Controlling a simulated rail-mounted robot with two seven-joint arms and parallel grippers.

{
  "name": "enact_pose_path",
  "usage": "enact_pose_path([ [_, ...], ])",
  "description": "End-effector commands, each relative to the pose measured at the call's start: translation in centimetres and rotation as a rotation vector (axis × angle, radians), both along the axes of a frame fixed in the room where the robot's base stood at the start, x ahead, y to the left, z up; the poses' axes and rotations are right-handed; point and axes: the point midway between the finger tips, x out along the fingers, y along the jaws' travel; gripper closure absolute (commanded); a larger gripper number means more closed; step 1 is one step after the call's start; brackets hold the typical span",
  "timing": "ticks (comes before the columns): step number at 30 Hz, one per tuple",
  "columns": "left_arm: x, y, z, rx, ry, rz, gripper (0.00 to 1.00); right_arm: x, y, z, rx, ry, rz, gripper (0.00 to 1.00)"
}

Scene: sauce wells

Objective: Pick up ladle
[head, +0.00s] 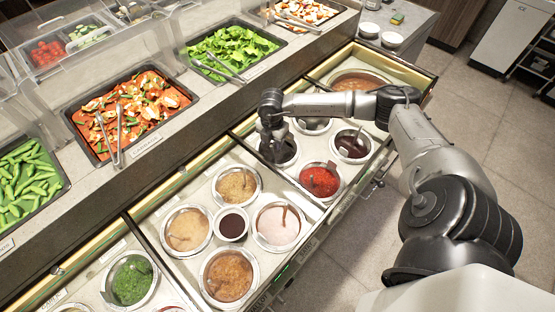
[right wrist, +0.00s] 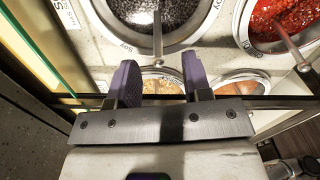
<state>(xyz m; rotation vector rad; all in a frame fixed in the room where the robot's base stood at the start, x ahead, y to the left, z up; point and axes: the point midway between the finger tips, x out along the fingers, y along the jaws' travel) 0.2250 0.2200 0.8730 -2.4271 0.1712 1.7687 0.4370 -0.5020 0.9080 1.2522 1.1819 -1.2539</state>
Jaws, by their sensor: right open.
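My right gripper (head: 275,148) hangs over a round well of dark sauce (head: 290,152) in the drawer. In the right wrist view the gripper (right wrist: 160,78) is open, its two purple-padded fingers apart with nothing between them. In that view a thin metal ladle handle (right wrist: 157,36) rises from the dark, grainy sauce (right wrist: 185,10), ahead of the gap between the fingers and apart from them. In the head view the gripper hides part of this well. Which ladle is meant, I cannot tell. My left gripper is not in view.
A red sauce well (head: 319,180) with its own ladle (right wrist: 290,45) is close on the right. Another dark sauce well (head: 352,146) stands behind it. Several more wells fill the nearer drawer section, past a metal divider (head: 275,179). Food trays (head: 232,50) line the counter at left.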

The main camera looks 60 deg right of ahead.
Motion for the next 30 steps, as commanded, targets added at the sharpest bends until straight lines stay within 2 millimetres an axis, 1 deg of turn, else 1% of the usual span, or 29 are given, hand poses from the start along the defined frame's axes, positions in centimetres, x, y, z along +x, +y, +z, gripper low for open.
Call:
enact_pose_path([
  [8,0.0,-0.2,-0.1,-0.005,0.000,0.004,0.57,0.1,0.0,-1.0,0.000,-0.001,0.001,0.55],
  [19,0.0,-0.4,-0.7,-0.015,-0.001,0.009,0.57,0.2,0.0,-5.3,0.000,0.000,0.000,0.55],
  [26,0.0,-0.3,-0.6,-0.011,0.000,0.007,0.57,0.2,0.0,-5.6,0.000,-0.002,0.001,0.55],
  [27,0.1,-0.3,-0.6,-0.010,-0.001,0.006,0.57,0.2,0.0,-5.6,0.000,-0.002,0.001,0.56],
  [30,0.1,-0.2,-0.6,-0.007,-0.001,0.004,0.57,0.2,0.0,-5.6,0.000,-0.002,0.001,0.66],
])
